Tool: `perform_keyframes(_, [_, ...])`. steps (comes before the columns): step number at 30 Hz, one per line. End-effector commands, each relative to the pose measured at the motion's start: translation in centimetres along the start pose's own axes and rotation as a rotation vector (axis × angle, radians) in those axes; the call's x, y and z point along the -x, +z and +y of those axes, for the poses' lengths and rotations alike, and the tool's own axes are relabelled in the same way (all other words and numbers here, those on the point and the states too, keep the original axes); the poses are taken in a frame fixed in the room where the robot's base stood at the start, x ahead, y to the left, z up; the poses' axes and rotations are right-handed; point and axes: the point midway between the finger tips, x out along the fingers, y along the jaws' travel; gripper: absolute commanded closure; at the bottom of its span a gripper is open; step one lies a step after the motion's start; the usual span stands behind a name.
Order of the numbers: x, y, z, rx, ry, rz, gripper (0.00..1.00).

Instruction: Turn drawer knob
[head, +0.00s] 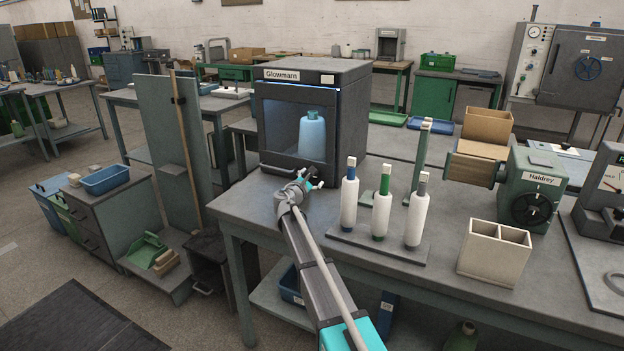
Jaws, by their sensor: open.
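I cannot make out a drawer knob for certain. A dark grey box labelled Glowmarn (356,110) stands on the workbench, with a lit window and a light blue bottle (312,137) inside. My gripper (312,179) is open in front of the box's lower front, near the bench's front edge. It hides part of that lower front, and I cannot tell whether it touches it. Nothing shows between its fingers. A grey drawer unit (92,232) stands on the floor at the left, well away from my gripper; its handles are too small to tell.
Several white yarn cones (381,215) stand on a rack right of my arm. A beige divided box (494,255) and a green Haldrey machine (540,185) stand further right on the workbench (385,285). A tall panel (160,130) stands left of the bench.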

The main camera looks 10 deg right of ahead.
Motion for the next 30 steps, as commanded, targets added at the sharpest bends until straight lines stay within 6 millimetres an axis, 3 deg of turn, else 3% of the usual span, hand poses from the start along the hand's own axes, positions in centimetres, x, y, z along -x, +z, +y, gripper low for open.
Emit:
perform_keyframes(3, [0.01, 0.00, -0.01, 0.000, 0.000, 0.000, 0.09])
perform_keyframes(16, [0.00, 0.01, -0.01, 0.000, 0.000, 0.000, 0.88])
perform_keyframes(30, [-0.02, 0.02, 0.06, -0.129, -0.001, -0.001, 0.91])
